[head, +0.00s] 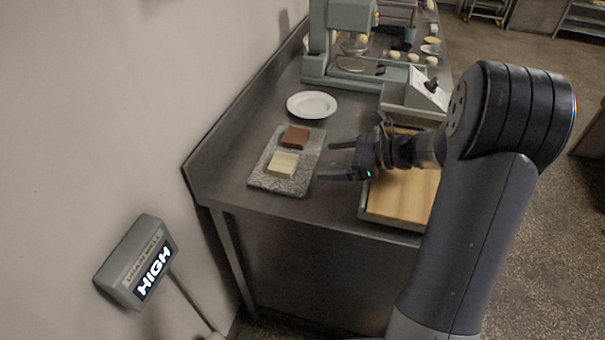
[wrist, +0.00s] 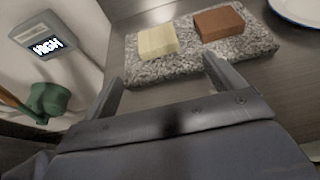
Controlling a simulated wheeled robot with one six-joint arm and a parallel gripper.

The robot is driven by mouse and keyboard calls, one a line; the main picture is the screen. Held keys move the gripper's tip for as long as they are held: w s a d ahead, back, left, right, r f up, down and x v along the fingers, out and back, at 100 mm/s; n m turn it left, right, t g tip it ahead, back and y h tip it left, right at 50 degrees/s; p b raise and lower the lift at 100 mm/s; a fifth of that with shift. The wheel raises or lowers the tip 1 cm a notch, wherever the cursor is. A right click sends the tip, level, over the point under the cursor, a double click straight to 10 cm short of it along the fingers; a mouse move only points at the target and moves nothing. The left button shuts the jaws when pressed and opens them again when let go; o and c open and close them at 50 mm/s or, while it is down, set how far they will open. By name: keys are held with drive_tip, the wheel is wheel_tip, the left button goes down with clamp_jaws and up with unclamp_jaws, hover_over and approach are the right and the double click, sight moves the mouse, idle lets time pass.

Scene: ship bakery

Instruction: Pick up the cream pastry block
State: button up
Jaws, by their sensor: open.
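The cream pastry block (head: 283,164) lies on the near part of a grey speckled slab (head: 262,183) on the metal counter. A brown block (head: 296,136) lies behind it on the same slab, a small gap apart. My gripper (head: 325,161) is open and empty, to the right of the slab, with its fingers pointing left toward it. In the wrist view the cream block (wrist: 158,41) is ahead of the gripper (wrist: 160,88), between the lines of the two fingers, and the brown block (wrist: 219,24) is to its right. Neither block touches a finger.
A white plate (head: 312,104) sits behind the slab. A grey-green mixer (head: 340,45) stands further back. A wooden board (head: 400,203) in a metal frame lies right of the slab, under my arm. A sign reading HIGH (head: 140,262) stands at lower left. A wall borders the counter's left.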

approach(282, 164)
drive_tip(key=shift+w+a+f, duration=0.1)
drive_tip(key=shift+w+f, duration=0.2)
drive_tip(key=shift+f, duration=0.05)
drive_tip(key=shift+w+a, duration=0.1)
drive_tip(key=shift+w, duration=0.05)
drive_tip(key=p+x, duration=0.1)
drive_tip(key=x, duration=0.4)
drive_tip(key=shift+r, duration=0.15)
drive_tip(key=shift+c, duration=0.2)
drive_tip(key=shift+s, duration=0.2)
drive_tip(key=c, duration=0.8)
drive_tip(key=shift+s+a, duration=0.1)
drive_tip(key=shift+a, duration=0.05)
drive_tip(key=shift+c, duration=1.3)
